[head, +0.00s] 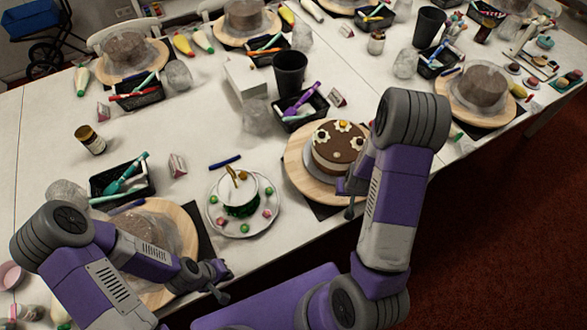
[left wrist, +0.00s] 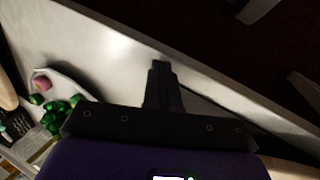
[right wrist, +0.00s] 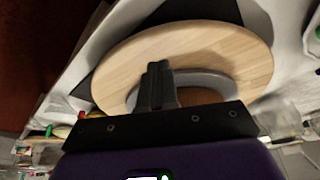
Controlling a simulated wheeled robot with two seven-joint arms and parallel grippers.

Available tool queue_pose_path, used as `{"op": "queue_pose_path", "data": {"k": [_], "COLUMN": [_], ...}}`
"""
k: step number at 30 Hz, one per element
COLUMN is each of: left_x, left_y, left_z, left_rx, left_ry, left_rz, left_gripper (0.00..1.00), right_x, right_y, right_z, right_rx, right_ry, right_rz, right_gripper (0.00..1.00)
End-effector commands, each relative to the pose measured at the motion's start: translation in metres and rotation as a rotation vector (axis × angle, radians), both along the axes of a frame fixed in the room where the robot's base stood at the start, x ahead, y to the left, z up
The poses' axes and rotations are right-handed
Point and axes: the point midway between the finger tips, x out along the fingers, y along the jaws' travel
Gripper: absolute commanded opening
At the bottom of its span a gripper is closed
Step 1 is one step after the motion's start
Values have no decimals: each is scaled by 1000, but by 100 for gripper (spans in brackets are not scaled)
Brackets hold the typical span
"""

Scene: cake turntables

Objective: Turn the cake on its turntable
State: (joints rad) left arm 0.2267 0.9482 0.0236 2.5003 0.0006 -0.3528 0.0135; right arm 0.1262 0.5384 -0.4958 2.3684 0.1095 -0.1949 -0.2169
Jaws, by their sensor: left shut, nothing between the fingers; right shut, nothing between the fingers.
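The cake (head: 338,148), brown on top with white flowers and a pale side, sits on a round wooden turntable (head: 302,180) right of centre in the head view. My right gripper (head: 349,212) is shut and empty by the turntable's near right edge, partly hidden by my arm. In the right wrist view its closed fingers (right wrist: 158,85) show in front of the wooden turntable (right wrist: 120,65); I cannot tell whether they touch it. My left gripper (head: 222,281) is shut and empty near the table's front edge; its fingers show in the left wrist view (left wrist: 161,85).
A second turntable (head: 185,232) is partly behind my left arm. A black tumbler (head: 290,72) and a tool tray (head: 300,110) stand behind the cake.

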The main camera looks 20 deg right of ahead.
Motion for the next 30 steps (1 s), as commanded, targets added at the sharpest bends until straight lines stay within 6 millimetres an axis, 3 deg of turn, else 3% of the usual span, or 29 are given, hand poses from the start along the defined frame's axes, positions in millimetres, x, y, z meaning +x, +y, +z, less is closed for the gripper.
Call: {"op": "queue_pose_path", "data": {"k": [1,6,15,19,30], "left_x": [-1,0,-1,-1,-1], "left_y": [2,1,1,1,-1], "left_z": [-8,-6,12,16,36], "left_rx": [4,4,5,3,1], "left_ry": [8,7,11,9,7], "left_rz": [7,5,5,2,-3], "left_gripper": [0,0,0,0,0], "right_x": [0,1,17,22,73], "right_y": [1,4,56,63,93], "right_z": [-3,-2,1,1,2], "right_rx": [0,1,1,0,0], "right_ry": [1,2,3,1,0], "right_rz": [1,3,6,3,1], "right_gripper": [0,0,0,0,0]}}
